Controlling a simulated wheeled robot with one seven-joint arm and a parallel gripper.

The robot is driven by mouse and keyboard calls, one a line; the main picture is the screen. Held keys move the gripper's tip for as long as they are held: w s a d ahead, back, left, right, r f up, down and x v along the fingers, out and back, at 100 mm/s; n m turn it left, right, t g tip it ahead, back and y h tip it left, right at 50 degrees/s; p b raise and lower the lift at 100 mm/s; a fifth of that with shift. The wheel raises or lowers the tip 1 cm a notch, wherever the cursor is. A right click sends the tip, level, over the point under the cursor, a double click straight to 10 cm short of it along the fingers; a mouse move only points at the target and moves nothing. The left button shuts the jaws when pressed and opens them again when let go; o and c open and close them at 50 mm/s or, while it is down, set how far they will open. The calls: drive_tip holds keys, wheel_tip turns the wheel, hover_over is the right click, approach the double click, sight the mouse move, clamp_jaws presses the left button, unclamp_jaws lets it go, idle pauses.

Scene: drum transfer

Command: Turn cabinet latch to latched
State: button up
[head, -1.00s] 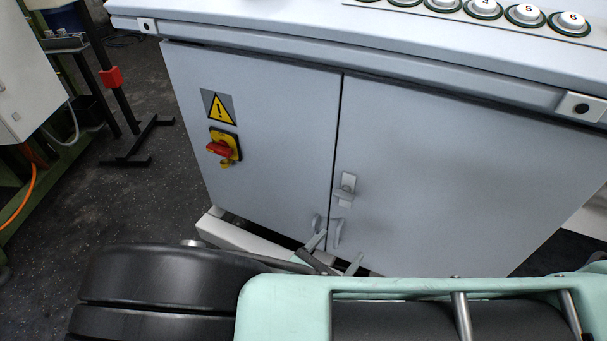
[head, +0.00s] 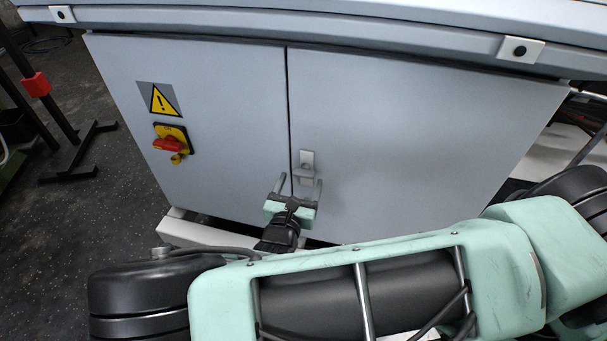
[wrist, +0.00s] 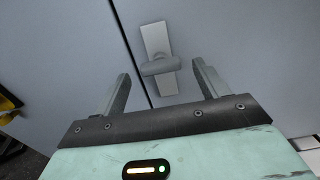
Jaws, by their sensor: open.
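The cabinet latch (head: 304,170) is a small grey handle on a light plate, on the right door beside the seam between the two doors. In the wrist view the latch handle (wrist: 160,66) lies across its plate, a little tilted, beyond and between my fingertips. My gripper (head: 299,184) is open, with its two fingers pointing up at the cabinet just below the latch. In the wrist view my gripper (wrist: 158,72) has one finger on each side of the latch and holds nothing. I cannot tell whether a finger touches it.
The left cabinet door (head: 220,100) carries a yellow warning sign (head: 160,99) and a red and yellow rotary switch (head: 170,144). A console ledge (head: 400,35) overhangs the doors. A black stand with a red block (head: 37,84) is at the left on the dark floor.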

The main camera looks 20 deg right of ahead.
sight(303, 177)
drive_tip(key=shift+x, duration=2.1)
drive_tip(key=shift+c, duration=0.3)
drive_tip(key=c, duration=0.9)
